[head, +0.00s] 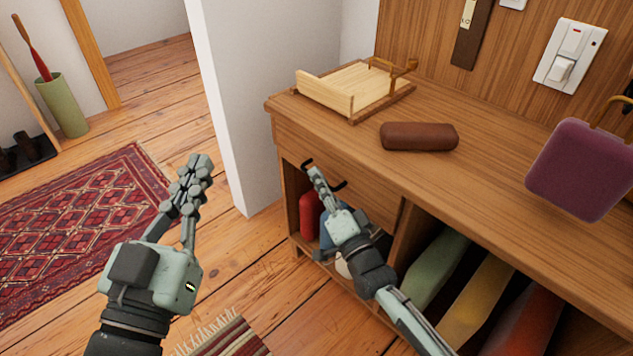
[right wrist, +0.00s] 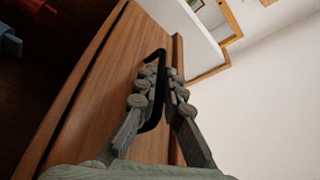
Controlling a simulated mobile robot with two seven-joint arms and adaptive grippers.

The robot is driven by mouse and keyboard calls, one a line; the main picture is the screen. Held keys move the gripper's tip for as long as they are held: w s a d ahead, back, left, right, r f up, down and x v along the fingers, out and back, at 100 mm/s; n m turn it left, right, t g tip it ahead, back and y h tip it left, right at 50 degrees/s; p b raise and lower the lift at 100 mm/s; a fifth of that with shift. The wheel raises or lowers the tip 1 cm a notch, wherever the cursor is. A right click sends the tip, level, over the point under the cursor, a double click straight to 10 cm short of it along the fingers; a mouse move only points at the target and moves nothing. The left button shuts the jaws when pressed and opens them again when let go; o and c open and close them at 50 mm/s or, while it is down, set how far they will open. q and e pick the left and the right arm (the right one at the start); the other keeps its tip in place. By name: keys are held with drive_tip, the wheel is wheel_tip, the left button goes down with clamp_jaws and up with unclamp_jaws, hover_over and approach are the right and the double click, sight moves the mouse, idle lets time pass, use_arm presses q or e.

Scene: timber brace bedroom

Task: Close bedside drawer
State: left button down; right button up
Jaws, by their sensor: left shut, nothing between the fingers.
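The bedside drawer (head: 369,196) is a wooden front with a dark handle (head: 339,185), under the left part of the wooden cabinet top. Whether its front is flush with the cabinet is hard to tell. My right gripper (head: 314,172) is at the handle. In the right wrist view its fingers (right wrist: 164,75) lie close together around the black handle (right wrist: 159,110), against the brown drawer front (right wrist: 110,75). The fingers hide part of the handle. My left gripper (head: 200,162) is shut and empty, above the floor to the left of the cabinet.
On the cabinet top (head: 480,180) are a wooden tray (head: 325,92), a brown case (head: 419,136) and a purple object (head: 580,170). Open compartments below hold a red item (head: 308,215) and coloured files (head: 437,270). A white wall end (head: 235,120) stands left; a patterned rug (head: 75,220) covers the floor.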

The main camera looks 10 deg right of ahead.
drive_tip(key=o, duration=0.4)
drive_tip(key=shift+w+d, duration=0.15)
drive_tip(key=shift+d, duration=0.05)
drive_tip(key=shift+o, duration=0.2)
drive_tip(key=v, duration=1.2)
